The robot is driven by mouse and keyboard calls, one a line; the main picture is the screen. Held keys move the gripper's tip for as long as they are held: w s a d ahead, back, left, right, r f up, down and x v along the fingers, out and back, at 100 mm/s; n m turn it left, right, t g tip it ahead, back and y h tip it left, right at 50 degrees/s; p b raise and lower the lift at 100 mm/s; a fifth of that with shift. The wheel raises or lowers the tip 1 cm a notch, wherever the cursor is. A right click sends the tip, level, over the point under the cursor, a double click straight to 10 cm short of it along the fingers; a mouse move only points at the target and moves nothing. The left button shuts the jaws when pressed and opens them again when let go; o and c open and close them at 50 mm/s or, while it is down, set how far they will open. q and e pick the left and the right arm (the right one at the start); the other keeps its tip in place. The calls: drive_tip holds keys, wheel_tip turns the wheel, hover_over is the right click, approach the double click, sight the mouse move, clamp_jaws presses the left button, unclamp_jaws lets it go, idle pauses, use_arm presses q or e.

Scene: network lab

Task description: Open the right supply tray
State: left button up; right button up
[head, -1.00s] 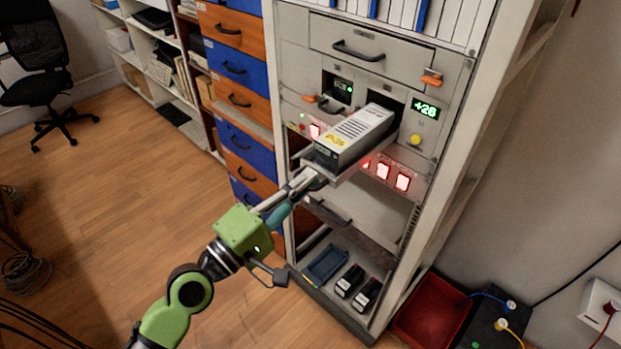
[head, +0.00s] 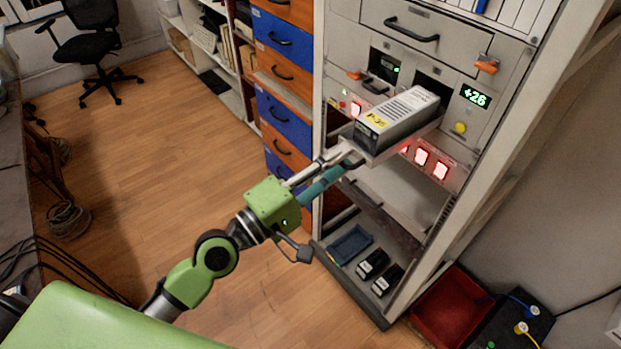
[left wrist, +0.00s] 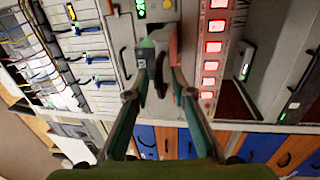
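The right supply tray (head: 372,158) is slid out of the rack's right-hand bay and carries a grey supply unit (head: 398,115) with a yellow label. My left gripper (head: 349,160) is at the tray's front edge, one finger grey and one teal in this light. In the left wrist view, its two fingers (left wrist: 162,50) stand on either side of a dark curved handle (left wrist: 161,82). Whether they press on it is unclear. My right gripper is not in view.
A closed drawer (head: 415,38) is above the tray, and lit red switches (head: 421,157) are below it. A red bin (head: 446,310) is on the floor at right. Open wooden floor (head: 150,170) lies left.

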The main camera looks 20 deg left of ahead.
use_arm(q)
drive_tip(key=v, duration=1.1)
drive_tip(key=shift+f, duration=0.15)
drive_tip(key=shift+s+a, duration=0.15)
drive_tip(key=w+a+f+m+g+y+b, duration=0.15)
drive_tip(key=a+f, duration=0.25)
drive_tip(key=f, duration=0.6)
drive_tip(key=w+a+f+m+y+p, duration=0.1)
drive_tip(key=w+a+f+m+y, duration=0.2)
drive_tip(key=f, duration=0.8)
drive_tip(key=w+a+f+m+g+y+b, duration=0.1)
drive_tip(key=a+f+y, duration=0.2)
drive_tip(key=a+f, duration=0.5)
drive_tip(key=s+f+m+g+y, duration=0.2)
drive_tip(key=s+f, duration=0.2)
drive_tip(key=f, duration=0.9)
drive_tip(key=s+f+m+g+y+b, duration=0.1)
drive_tip(key=s+f+m+g+y, duration=0.35)
drive_tip(key=s+f, duration=1.35)
drive_tip(key=s+d+f+g+h, duration=0.1)
drive_tip(key=s+d+f+g, duration=0.2)
drive_tip(key=s+f, duration=0.2)
drive_tip(key=s+d+f+m+g+h, duration=0.1)
drive_tip(key=s+d+f+g, duration=0.2)
drive_tip(key=s, duration=0.7)
wheel_tip(320, 180, down, 2)
drive_tip(key=shift+f+b, duration=0.1)
drive_tip(key=shift+b, duration=0.3)
